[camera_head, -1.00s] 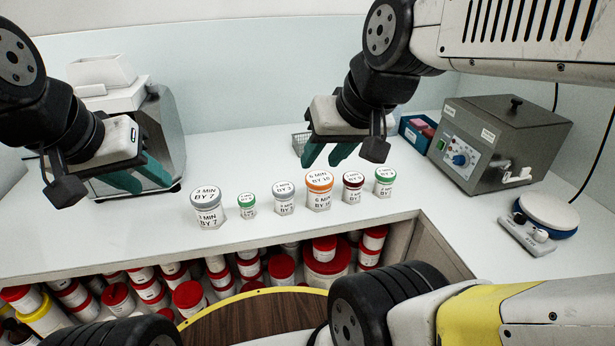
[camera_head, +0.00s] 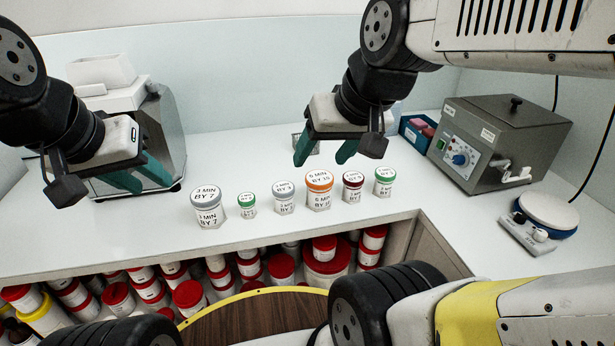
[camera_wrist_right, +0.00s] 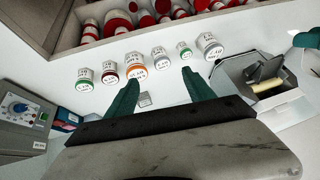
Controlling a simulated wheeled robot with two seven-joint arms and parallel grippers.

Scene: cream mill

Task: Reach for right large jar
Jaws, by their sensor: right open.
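The large jar with an orange lid (camera_head: 319,188) stands upright on the white counter, right of the large grey-lidded jar (camera_head: 207,207). The orange-lidded jar also shows in the right wrist view (camera_wrist_right: 136,70). My right gripper (camera_head: 325,158) is open and empty, above and behind the orange-lidded jar, not touching it. In the right wrist view my right gripper's fingers (camera_wrist_right: 160,88) are spread, with the orange-lidded jar beyond the left fingertip. My left gripper (camera_head: 140,182) looks open and empty, left of the grey-lidded jar.
A grey machine (camera_head: 500,145), a blue box (camera_head: 414,135) and a round white-topped device (camera_head: 546,210) stand right. Red-lidded tubs (camera_head: 188,294) fill the shelf below.

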